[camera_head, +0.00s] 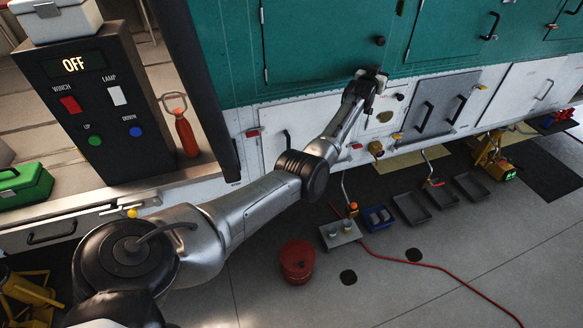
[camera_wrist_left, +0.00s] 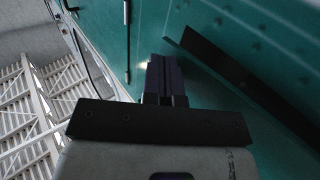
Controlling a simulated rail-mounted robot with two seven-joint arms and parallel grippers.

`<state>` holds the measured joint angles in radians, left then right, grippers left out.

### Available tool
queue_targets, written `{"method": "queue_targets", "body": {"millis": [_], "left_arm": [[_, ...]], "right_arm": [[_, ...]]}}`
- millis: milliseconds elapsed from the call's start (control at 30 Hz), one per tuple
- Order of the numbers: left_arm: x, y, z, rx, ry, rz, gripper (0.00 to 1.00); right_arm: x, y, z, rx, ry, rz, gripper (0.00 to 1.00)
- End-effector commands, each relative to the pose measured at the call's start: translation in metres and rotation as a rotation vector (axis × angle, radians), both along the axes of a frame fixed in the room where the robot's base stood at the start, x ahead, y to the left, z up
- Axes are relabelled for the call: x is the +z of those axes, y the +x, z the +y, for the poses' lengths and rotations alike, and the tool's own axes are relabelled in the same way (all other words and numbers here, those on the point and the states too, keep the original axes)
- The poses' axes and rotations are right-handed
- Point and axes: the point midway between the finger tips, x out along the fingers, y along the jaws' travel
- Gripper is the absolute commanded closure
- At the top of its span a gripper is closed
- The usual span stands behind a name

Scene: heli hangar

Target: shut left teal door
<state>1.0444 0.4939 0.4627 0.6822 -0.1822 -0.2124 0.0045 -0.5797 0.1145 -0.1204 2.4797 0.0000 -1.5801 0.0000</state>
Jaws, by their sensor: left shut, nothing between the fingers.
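The left teal door (camera_head: 320,38) is in the upper middle of the head view, in the teal upper side of the body, with a dark round knob near its right edge. It looks about in line with the teal panel around it; I cannot tell whether it is fully shut. My left gripper (camera_head: 374,78) is at the door's lower right corner, below the knob. In the left wrist view its fingers (camera_wrist_left: 164,78) are together and empty, pointing at a teal surface (camera_wrist_left: 220,90). Whether they touch it is unclear. My right gripper is not in view.
A dark post with a control box (camera_head: 90,100) stands left. Another teal door with a black handle (camera_head: 490,26) is to the right. White lower panels run below. A red pot (camera_head: 297,260), dark trays (camera_head: 411,207) and a red hose (camera_head: 440,268) lie on the floor.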

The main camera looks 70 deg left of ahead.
Motion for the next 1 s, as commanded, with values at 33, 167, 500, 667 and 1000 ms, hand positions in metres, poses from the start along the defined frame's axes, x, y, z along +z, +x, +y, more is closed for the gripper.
{"method": "queue_targets", "body": {"millis": [33, 167, 500, 667, 1000], "left_arm": [[0.0, -0.001, 0.002, 0.002, 0.0, 0.0, 1.0], [0.0, -0.002, 0.004, 0.003, 0.0, 0.0, 1.0], [0.0, -0.001, 0.003, 0.002, -0.001, 0.001, 1.0], [0.0, -0.001, 0.002, 0.002, -0.001, 0.001, 1.0], [0.005, 0.009, -0.045, -0.015, -0.002, 0.0, 1.0]], "right_arm": [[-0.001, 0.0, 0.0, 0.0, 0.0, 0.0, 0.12], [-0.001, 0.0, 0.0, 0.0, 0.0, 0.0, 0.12], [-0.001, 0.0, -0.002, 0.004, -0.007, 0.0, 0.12], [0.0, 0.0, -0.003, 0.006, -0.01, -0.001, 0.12], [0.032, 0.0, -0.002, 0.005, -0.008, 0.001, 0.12]]}}
